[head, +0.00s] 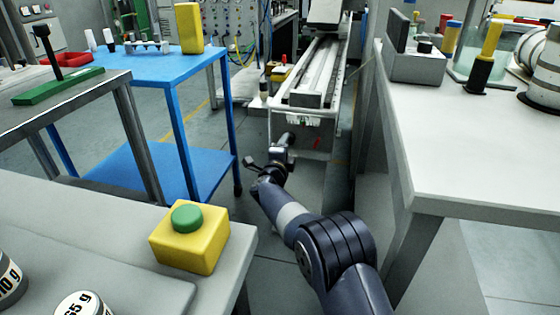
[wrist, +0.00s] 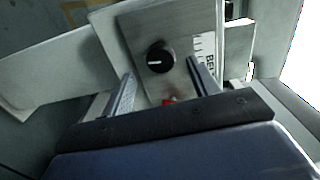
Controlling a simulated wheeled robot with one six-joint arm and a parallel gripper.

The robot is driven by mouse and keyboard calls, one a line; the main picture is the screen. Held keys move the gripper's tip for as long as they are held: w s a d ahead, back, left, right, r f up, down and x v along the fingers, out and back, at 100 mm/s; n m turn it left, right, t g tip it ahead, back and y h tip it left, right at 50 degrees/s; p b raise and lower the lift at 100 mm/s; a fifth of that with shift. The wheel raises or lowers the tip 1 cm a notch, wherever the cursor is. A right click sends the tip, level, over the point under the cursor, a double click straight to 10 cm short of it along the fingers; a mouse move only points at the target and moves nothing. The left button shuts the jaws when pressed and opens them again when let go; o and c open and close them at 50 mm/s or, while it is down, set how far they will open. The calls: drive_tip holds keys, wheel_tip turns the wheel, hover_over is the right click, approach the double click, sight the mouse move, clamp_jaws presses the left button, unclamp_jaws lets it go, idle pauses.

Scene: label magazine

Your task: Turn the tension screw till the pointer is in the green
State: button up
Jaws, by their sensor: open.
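The tension screw appears to be the round black knob (wrist: 160,59) with a white line, on a grey metal plate (wrist: 140,25) in the wrist view. My gripper (wrist: 160,70) is open, one finger on each side below the knob, with nothing held. I cannot tell whether the fingers touch it. A white label strip (wrist: 204,45) with tick marks and partly hidden lettering is beside the right finger. A small red part (wrist: 168,101) shows low between the fingers. No green zone or pointer can be made out. In the head view my gripper (head: 279,153) is at the machine's near end.
The long rail machine (head: 318,75) runs away from me. A blue table (head: 150,68) stands left and a white-topped bench (head: 470,150) right. A yellow box with a green button (head: 190,245) sits on the near left bench. Floor shows between the benches.

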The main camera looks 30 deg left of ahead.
drive_tip(key=p+v, duration=0.1)
drive_tip(key=v, duration=0.6)
drive_tip(key=shift+w, duration=0.15)
idle(0.4)
drive_tip(key=b+x, duration=0.1)
drive_tip(key=x, duration=0.9)
drive_tip(key=shift+w, duration=0.3)
drive_tip(key=shift+a, duration=0.15)
idle(0.3)
